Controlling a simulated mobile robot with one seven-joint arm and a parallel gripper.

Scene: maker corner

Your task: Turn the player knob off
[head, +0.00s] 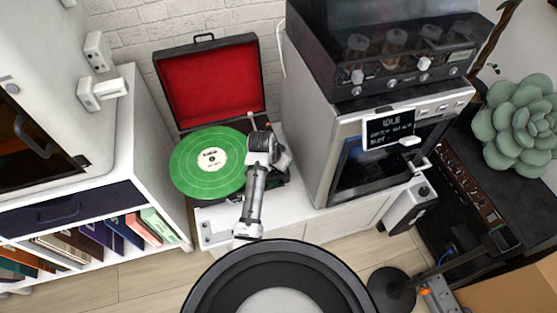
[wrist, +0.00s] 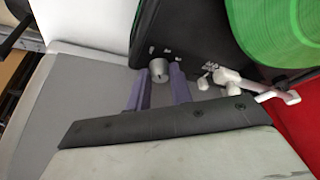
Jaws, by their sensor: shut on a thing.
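The record player (head: 206,42) stands open with a red-lined lid and a green record (head: 208,162) on it; the record also shows at the top right of the wrist view (wrist: 268,28). The silver player knob (wrist: 158,71) sits on the dark deck near its corner, with small pale marks beside it. My gripper (wrist: 159,77) has its two purple fingers on either side of the knob, shut on it. The marks are too small to read. In the head view my arm covers the deck's right part and hides the knob.
The white tonearm (wrist: 235,84) lies close to my gripper in the wrist view. A grey oven-like machine (head: 330,130) with an "IDLE" display stands right of the player. A white shelf of books (head: 90,235) stands to the left.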

